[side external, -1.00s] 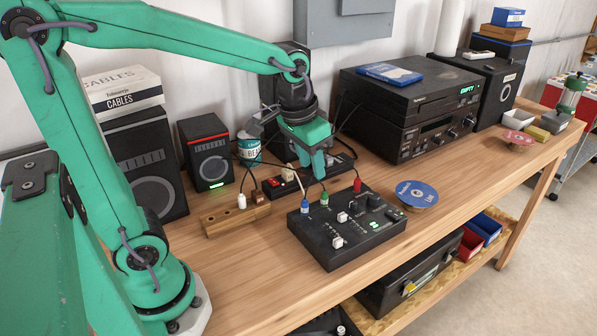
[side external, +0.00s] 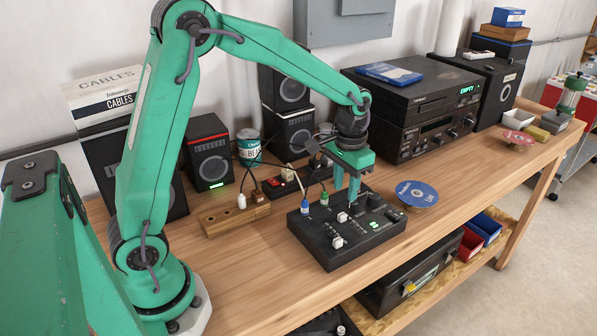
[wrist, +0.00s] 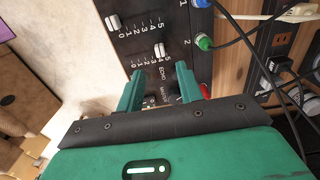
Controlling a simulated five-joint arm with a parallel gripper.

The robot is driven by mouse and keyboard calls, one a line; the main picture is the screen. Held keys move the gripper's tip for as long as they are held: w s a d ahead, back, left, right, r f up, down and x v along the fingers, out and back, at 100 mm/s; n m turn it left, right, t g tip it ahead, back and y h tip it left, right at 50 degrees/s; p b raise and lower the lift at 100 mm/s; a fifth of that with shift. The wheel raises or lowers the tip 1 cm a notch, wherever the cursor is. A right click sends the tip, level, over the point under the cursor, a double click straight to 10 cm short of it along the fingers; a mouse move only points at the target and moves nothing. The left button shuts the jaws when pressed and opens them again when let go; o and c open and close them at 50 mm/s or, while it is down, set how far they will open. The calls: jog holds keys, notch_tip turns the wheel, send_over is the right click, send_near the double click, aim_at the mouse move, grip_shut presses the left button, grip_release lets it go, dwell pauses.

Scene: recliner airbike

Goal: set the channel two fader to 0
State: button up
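The black mixer (side external: 345,228) lies on the bench, with two white fader caps showing. The channel one fader cap (side external: 338,242) is nearer the front, at about 0. My gripper (side external: 347,196) is pointing down over the rear right part of the mixer. In the wrist view (wrist: 160,73) its fingers are apart and empty, with the channel two cap just beyond the tips.
A blue plug (side external: 305,207) and a green plug (side external: 324,199) with black cables stand at the mixer's back edge. A blue disc (side external: 416,194) lies right of the mixer. A wooden block (side external: 235,216) lies to the left. The bench in front of the mixer is clear.

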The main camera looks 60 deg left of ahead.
aim_at(343, 214)
jog(key=shift+f, duration=3.9)
grip_shut()
